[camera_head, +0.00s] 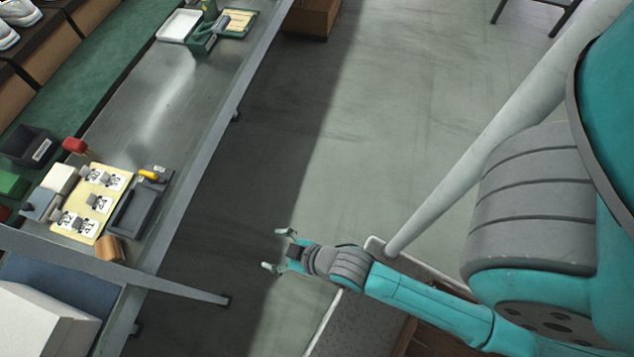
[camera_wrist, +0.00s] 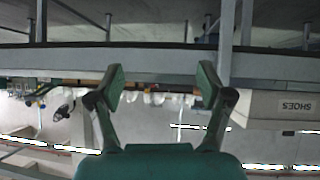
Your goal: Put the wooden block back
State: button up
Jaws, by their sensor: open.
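A wooden block (camera_head: 110,248), orange-brown, sits at the near end of the metal bench, close to its edge. It is beside the cream board (camera_head: 92,203) with several printed cards on it. My gripper (camera_head: 277,251) is open and empty, out over the floor to the right of the bench and apart from the block. In the wrist view the two fingers of my gripper (camera_wrist: 160,80) are spread, with nothing between them. I cannot make out the block in the wrist view.
A dark grey tray (camera_head: 135,215) with a yellow-handled tool (camera_head: 148,175) lies beside the board. A dark bin (camera_head: 28,147) and a red-topped item (camera_head: 75,146) stand to the left. A white box (camera_head: 40,325) is at the lower left. The bench's middle (camera_head: 150,105) is clear.

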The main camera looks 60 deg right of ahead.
jog(key=s+d+r+m+t+h, duration=0.1)
jog(key=s+d+r+m+t, duration=0.1)
jog(key=s+r, duration=1.4)
jog(key=shift+s+d+r+m+t+h, duration=0.2)
jog(key=shift+s+d+m+t+h, duration=0.25)
jog(key=shift+d+t, duration=0.5)
